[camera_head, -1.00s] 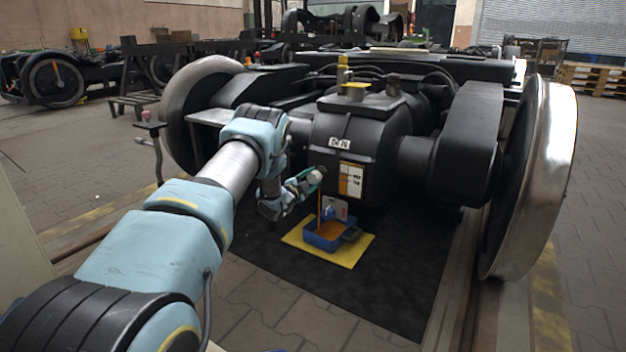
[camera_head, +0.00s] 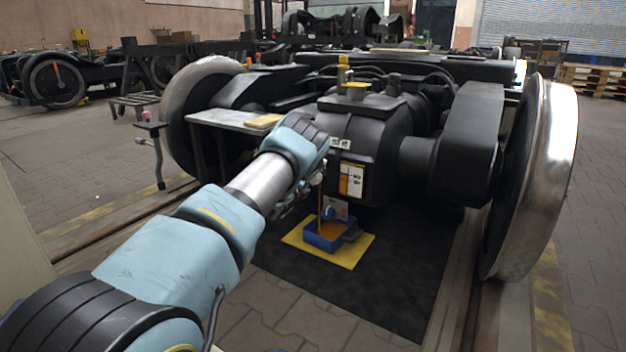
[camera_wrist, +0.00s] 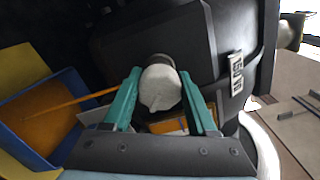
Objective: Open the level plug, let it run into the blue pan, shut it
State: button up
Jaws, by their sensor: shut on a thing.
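In the wrist view the teal fingers of my gripper (camera_wrist: 162,76) are on both sides of the pale, round level plug (camera_wrist: 160,92), shut on it. The plug sits at the dark gearbox housing (camera_wrist: 140,32). In the head view my wrist mostly hides the gripper; a pale bit of the plug (camera_head: 317,181) shows. A thin orange-brown stream (camera_head: 321,206) falls from there into the blue pan (camera_head: 309,237). In the wrist view the stream (camera_wrist: 94,96) ends in the pan (camera_wrist: 24,148), which holds orange-brown liquid.
The pan stands on a yellow mat (camera_head: 350,259) on dark floor sheeting (camera_head: 385,285). The bogie's steel wheels (camera_head: 535,185) flank the housing. A grey bench (camera_head: 225,121) with a tan block stands left of my wrist.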

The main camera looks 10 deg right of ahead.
jog(key=shift+s+m+b, duration=0.1)
jog(key=shift+m+b, duration=0.2)
jog(key=shift+m, duration=1.6)
jog(key=o, duration=1.4)
jog(key=shift+c, duration=0.2)
jog(key=shift+r, duration=0.1)
jog(key=p+v, duration=0.4)
jog(key=v, duration=0.6)
jog(key=shift+s+a+p, duration=0.25)
jog(key=shift+s+p, duration=0.05)
